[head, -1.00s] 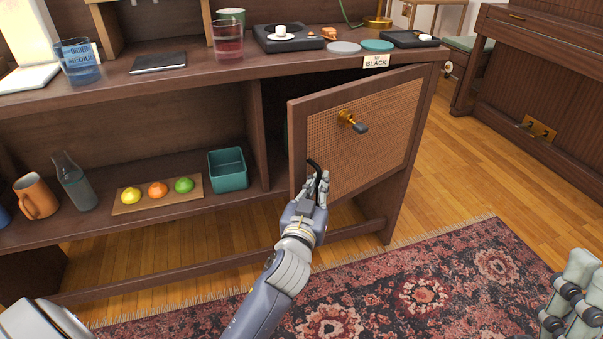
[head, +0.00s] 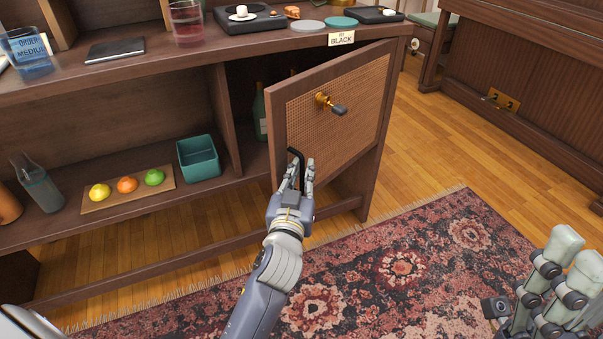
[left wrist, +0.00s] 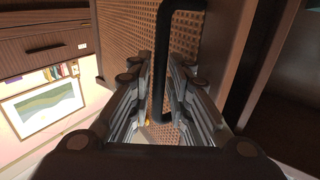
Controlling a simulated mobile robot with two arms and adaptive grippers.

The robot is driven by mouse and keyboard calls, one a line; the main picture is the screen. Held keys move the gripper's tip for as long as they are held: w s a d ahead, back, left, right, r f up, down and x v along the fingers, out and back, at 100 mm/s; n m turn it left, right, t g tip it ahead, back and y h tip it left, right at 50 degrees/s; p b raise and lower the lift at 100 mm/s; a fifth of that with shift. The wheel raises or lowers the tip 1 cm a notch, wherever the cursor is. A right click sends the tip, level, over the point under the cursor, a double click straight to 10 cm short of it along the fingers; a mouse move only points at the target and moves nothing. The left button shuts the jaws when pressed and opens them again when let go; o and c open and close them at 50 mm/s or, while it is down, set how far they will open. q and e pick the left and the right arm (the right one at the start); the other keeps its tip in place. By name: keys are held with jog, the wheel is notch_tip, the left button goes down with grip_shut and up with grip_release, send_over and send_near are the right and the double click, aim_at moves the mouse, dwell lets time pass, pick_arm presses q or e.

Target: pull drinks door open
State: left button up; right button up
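The drinks door (head: 345,130), a cane panel in a brown wooden frame, stands partly open at the right end of the cabinet. Its left edge is swung out. A black bar handle (head: 291,160) is at its lower left; it also shows in the left wrist view (left wrist: 160,60). The fingers partly hide the handle. My right gripper (head: 565,270) is at the lower right, away from the door and partly cut off; its finger gap is unclear.
A brass knob with a dark grip (head: 330,104) sticks out of the door's upper part. A green bottle (head: 260,115) shows inside the opening. The cabinet top (head: 130,69) holds glasses and coasters. A patterned rug (head: 400,270) and clear floor lie in front.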

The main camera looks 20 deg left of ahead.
aim_at(301, 137)
pick_arm(q)
notch_tip(301, 137, up, 10)
dwell(0.5)
jog(key=shift+c, duration=0.4)
